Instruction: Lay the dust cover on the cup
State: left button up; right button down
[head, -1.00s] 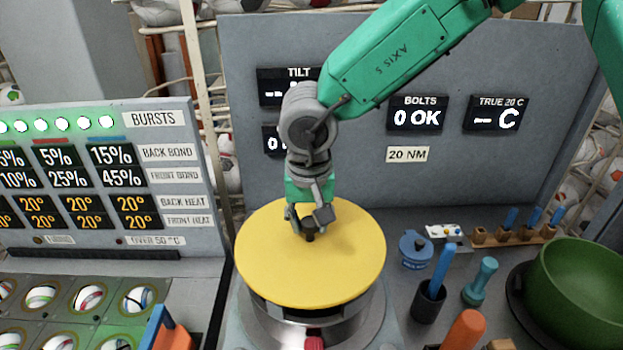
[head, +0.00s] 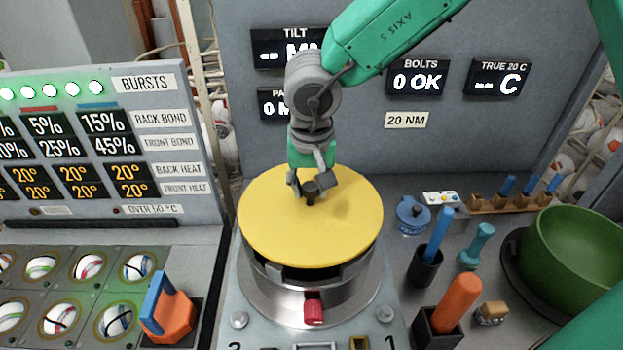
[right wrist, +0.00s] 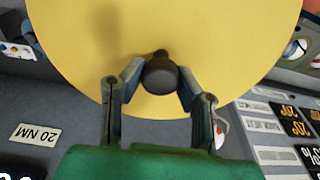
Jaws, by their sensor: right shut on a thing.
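The dust cover (head: 345,225) is a yellow disc with a dark knob (head: 310,192) at its middle. My right gripper (head: 311,190) comes down from above and is shut on that knob; the right wrist view shows its two fingers on either side of the knob (right wrist: 160,75). The cup (head: 270,288) is a round metal vessel directly below the cover. Its rim is mostly hidden by the disc. A dark gap shows between the cover and the cup at the front, and I cannot tell whether they touch elsewhere. My left gripper is not in view.
A red block (head: 313,308) sticks out at the cup's front. At the right stand a blue-handled tool (head: 437,235), an orange-handled tool (head: 458,300), a teal tool (head: 477,246) and a green bowl (head: 575,250). An orange and blue tool (head: 168,312) stands at the left. A grey panel rises behind.

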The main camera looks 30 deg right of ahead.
jog(key=shift+a+f, duration=0.25)
jog(key=shift+d+p, duration=0.3)
dwell(0.4)
jog(key=shift+a, duration=0.15)
dwell(0.5)
jog(key=shift+f, duration=0.8)
dwell(0.5)
jog(key=c, duration=1.1)
grip_release()
jog(key=shift+s, duration=0.1)
